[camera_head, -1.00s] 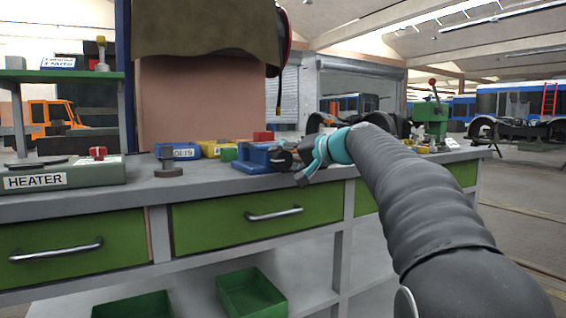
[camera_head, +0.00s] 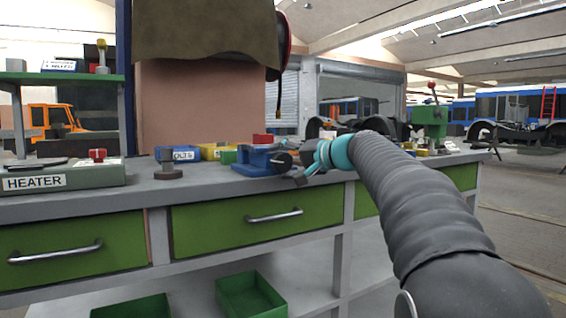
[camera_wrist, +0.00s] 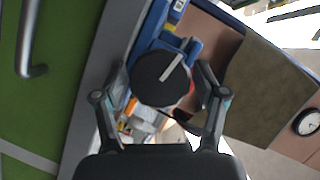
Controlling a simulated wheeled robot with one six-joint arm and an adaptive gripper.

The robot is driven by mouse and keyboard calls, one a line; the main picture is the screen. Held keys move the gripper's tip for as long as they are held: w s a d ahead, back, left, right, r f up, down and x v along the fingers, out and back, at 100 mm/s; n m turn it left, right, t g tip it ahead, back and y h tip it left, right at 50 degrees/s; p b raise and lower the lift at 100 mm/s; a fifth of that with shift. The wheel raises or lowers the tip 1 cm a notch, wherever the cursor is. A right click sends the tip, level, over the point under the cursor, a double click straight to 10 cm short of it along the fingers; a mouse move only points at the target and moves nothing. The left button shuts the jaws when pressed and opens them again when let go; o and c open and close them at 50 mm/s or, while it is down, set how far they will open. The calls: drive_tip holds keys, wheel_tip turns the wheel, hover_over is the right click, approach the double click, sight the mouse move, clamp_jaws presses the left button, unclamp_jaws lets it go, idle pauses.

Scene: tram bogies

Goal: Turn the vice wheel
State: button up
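The blue vice (camera_head: 252,162) sits near the front edge of the grey workbench. Its dark round wheel (camera_head: 282,161) faces right towards my gripper (camera_head: 299,167). In the wrist view the wheel (camera_wrist: 158,84) is a black disc with a pale stripe running diagonally. My gripper (camera_wrist: 160,70) is open, with one finger on each side of the wheel and a small gap showing at each side. Whether the fingertips reach past the wheel's rim is hard to tell. Part of the blue vice body (camera_wrist: 178,48) shows behind the wheel.
A HEATER box (camera_head: 62,177), a dark round-based piece (camera_head: 168,168) and blue and yellow boxes (camera_head: 213,151) stand on the bench to the left. A green machine (camera_head: 431,122) stands at right. Green drawers (camera_head: 215,222) with handles are below the bench edge.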

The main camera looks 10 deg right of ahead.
idle(0.3)
drive_tip(key=v, duration=1.2)
drive_tip(key=s+a+r+n+p, duration=0.2)
drive_tip(key=s+a+r+p, duration=0.1)
drive_tip(key=a+r+p, duration=0.3)
drive_tip(key=d+f+n+h+p, duration=0.1)
drive_tip(key=d+f+n+h, duration=0.2)
drive_tip(key=n+h, duration=0.2)
drive_tip(key=p+x, duration=0.2)
drive_tip(key=x, duration=1.1)
drive_tip(key=shift+w+a, duration=0.15)
drive_tip(key=shift+w, duration=0.25)
